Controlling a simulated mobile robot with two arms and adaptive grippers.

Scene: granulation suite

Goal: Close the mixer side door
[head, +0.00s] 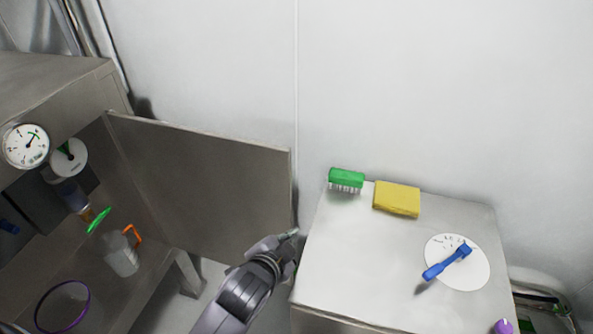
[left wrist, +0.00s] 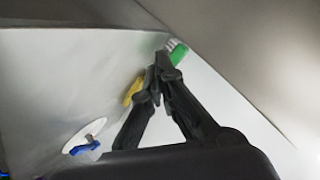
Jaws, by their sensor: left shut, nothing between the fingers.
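The mixer side door (head: 205,185) is a flat grey metal panel, hinged at its left edge on the mixer cabinet (head: 70,85). It stands wide open, swung out to the right towards the back wall. My left gripper (head: 292,236) is shut and empty, by the door's free right edge, between the door and the metal table. I cannot tell whether it touches the door. In the left wrist view the closed fingertips (left wrist: 160,60) show, with a grey surface at the upper right that may be the door (left wrist: 230,45). My right gripper is not in view.
The metal table (head: 350,265) to the right bears a green brush (head: 346,179), a yellow sponge (head: 397,199) and a blue tool (head: 447,262) on a white disc (head: 478,270). A narrow gap separates door and table.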

